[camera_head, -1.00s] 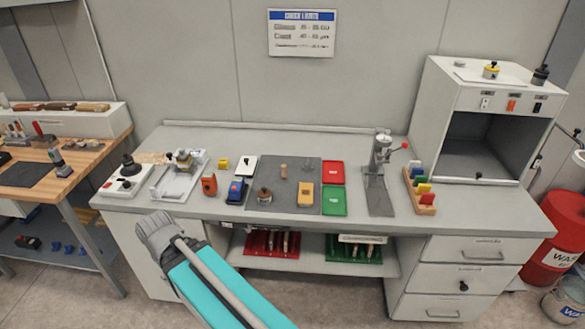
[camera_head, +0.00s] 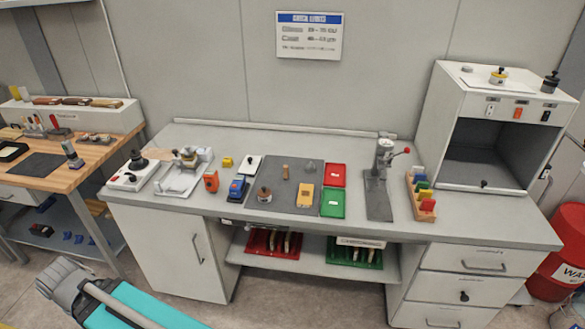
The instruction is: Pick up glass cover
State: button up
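I cannot make out a glass cover for certain. A small grey, dome-like thing (camera_head: 309,167) at the back right of the dark mat (camera_head: 268,205) may be it, but it is too small to tell. My arm (camera_head: 130,308), a teal link with a grey joint, shows at the bottom left, in front of and below the workbench. My gripper is not in view. No part of my arm touches anything on the workbench.
An open-fronted cabinet (camera_head: 445,120) stands right. A wooden bench (camera_head: 80,175) is left.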

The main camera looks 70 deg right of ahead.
aim_at(310, 168)
jog(key=u, duration=0.15)
jog(key=k, duration=1.7)
jog(key=z, duration=1)
jog(key=i, duration=0.55)
jog(key=z, duration=0.1)
